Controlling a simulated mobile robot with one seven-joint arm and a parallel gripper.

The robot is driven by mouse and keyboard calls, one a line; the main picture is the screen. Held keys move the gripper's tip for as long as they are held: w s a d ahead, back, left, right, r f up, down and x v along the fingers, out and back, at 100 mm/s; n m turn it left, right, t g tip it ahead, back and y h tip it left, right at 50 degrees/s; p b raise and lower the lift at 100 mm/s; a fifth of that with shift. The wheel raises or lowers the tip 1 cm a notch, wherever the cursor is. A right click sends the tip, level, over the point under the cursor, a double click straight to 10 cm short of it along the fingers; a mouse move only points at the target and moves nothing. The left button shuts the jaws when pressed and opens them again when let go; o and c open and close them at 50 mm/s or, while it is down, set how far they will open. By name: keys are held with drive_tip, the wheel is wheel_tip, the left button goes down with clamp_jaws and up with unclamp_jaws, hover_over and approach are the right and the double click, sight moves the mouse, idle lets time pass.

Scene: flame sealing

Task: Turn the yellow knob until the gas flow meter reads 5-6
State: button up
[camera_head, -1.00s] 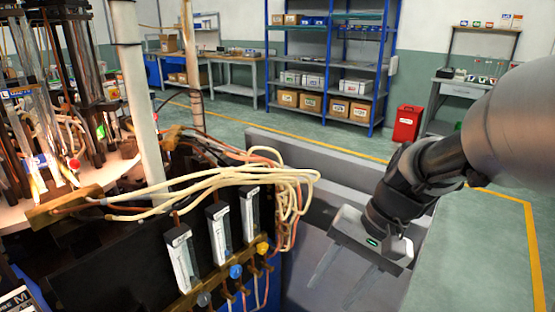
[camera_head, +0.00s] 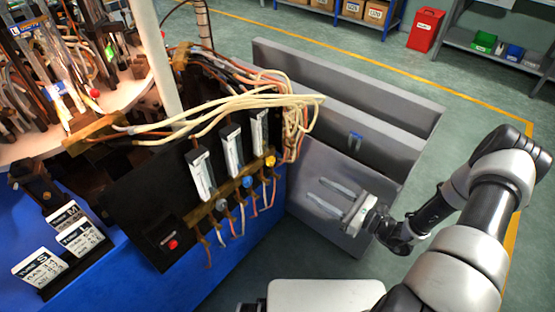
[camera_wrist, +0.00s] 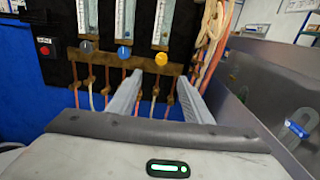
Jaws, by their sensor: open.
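The yellow knob (camera_head: 270,161) is the rightmost of three on a brass bar at the front of the black panel. In the wrist view the yellow knob (camera_wrist: 161,59) shows above and between my fingertips. The flow meter (camera_head: 260,131) above the yellow knob is a clear upright tube with a white scale; its reading is too small to tell. It shows cut off in the wrist view (camera_wrist: 163,22). My gripper (camera_head: 316,192) is open and empty, to the right of the knob and apart from it, its fingers pointing left toward the panel.
A blue knob (camera_head: 247,181) and a grey knob (camera_head: 221,205) sit left of the yellow one, under their own meters. Cream and orange hoses (camera_head: 300,125) hang close by. A grey metal box (camera_head: 345,115) stands to the right. A red button (camera_head: 172,244) is at lower left.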

approach(272, 162)
drive_tip(key=x, duration=0.7)
drive_tip(key=shift+w+a+b, duration=0.25)
drive_tip(key=shift+a+b, duration=0.05)
drive_tip(key=shift+b, duration=0.05)
drive_tip(key=c, duration=1.1)
